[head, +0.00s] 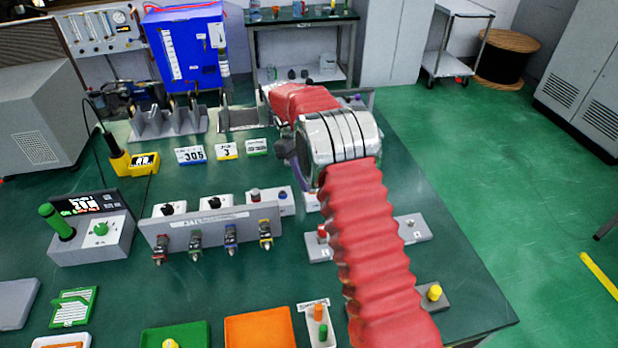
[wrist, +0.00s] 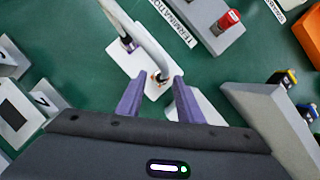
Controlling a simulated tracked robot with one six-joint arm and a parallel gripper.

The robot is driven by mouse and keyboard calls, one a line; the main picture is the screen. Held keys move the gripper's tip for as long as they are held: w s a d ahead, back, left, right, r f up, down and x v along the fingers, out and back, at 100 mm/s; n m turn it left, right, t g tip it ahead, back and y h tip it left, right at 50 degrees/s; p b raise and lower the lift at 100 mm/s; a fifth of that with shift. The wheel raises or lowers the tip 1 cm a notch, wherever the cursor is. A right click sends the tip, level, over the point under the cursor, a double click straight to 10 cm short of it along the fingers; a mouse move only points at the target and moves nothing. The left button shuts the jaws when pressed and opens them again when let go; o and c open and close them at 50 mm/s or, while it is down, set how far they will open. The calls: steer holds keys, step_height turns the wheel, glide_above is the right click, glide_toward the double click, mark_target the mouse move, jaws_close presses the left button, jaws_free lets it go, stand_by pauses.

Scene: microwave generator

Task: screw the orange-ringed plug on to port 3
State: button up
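In the head view my arm hides most of the gripper and the plug. A grey panel (head: 215,226) there carries several coloured connectors, but port numbers are not legible, so I cannot tell which is port 3.
In the wrist view a grey panel (wrist: 270,105) stands close on the right, and a block with a red knob (wrist: 229,19) lies above. Number cards (head: 226,151) and grey stands (head: 168,122) are behind the panel. The table's right edge is mostly clear.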

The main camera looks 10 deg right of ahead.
steer(key=shift+o, duration=0.5)
steer(key=v, duration=1.3)
steer(key=shift+a+r, duration=0.15)
steer(key=shift+r, duration=0.05)
steer(key=shift+w, duration=0.1)
